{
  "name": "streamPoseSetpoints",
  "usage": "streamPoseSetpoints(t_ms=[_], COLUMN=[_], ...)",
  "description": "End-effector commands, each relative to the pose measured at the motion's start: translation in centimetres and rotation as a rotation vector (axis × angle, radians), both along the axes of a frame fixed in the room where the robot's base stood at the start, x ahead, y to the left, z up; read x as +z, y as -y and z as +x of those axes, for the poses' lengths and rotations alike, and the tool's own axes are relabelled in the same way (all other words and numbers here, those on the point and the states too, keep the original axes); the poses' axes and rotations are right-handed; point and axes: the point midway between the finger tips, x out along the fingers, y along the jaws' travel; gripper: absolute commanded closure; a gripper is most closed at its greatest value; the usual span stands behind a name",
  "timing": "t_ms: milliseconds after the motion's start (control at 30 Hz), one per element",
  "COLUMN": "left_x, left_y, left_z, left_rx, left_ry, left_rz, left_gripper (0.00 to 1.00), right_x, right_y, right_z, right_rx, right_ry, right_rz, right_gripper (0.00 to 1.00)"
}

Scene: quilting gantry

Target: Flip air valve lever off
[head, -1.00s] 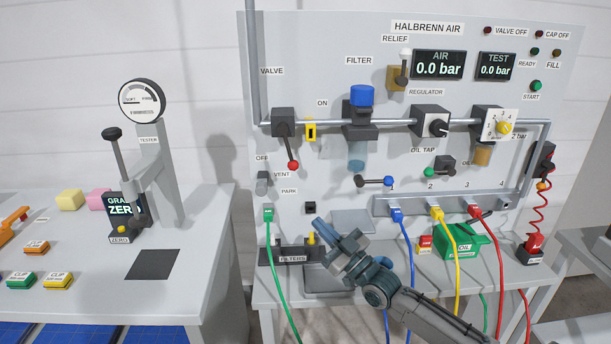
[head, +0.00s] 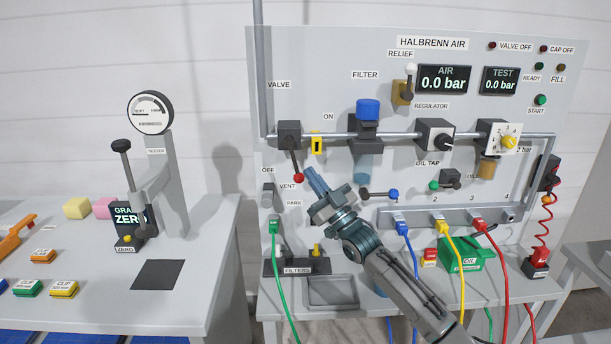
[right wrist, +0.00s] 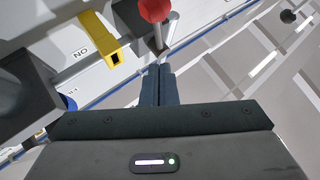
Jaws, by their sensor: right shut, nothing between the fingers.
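The air valve (head: 289,135) is a dark block on the pipe at the left of the panel. Its lever with a red knob (head: 299,178) hangs down, tilted slightly right, between the ON and OFF labels. In the right wrist view the red knob (right wrist: 155,10) is at the top, just beyond the fingertips. My right gripper (head: 312,174) is shut and empty, its tips close to the right of the knob; I cannot tell if they touch. In the right wrist view the shut fingers (right wrist: 157,75) point at the knob. My left gripper is not in view.
A yellow bracket (head: 316,145) by the ON label sits right of the valve; it also shows in the right wrist view (right wrist: 98,38). A grey block (head: 268,194) is under OFF. The filter (head: 367,125) and the blue-knobbed lever (head: 380,194) are to the right.

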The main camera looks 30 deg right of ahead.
Motion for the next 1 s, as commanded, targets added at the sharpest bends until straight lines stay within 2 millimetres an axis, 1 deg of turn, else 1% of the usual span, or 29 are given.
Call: streamPoseSetpoints(t_ms=[33, 200, 400, 833, 933, 1000], left_x=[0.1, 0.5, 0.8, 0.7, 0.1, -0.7], left_y=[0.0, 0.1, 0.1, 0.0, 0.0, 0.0], left_z=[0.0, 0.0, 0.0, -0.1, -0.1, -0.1], left_rx=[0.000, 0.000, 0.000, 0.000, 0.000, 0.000], left_ry=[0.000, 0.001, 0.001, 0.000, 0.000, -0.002], left_rz=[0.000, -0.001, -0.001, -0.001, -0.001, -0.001], left_gripper=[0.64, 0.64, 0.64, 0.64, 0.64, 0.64], right_x=[-0.2, -0.3, -0.6, -0.8, -1.1, -1.4], right_y=[0.1, 0.0, 0.0, -0.1, -0.3, -0.6], right_z=[0.6, 2.1, 3.2, 3.4, 3.5, 3.7], right_rx=[-0.003, -0.002, -0.001, 0.000, 0.001, 0.003], right_ry=[-0.003, -0.004, -0.004, -0.004, 0.009, 0.029], right_rz=[0.002, 0.002, 0.001, 0.001, 0.022, 0.056], right_gripper=[1.00, 1.00, 1.00, 1.00, 1.00, 1.00])
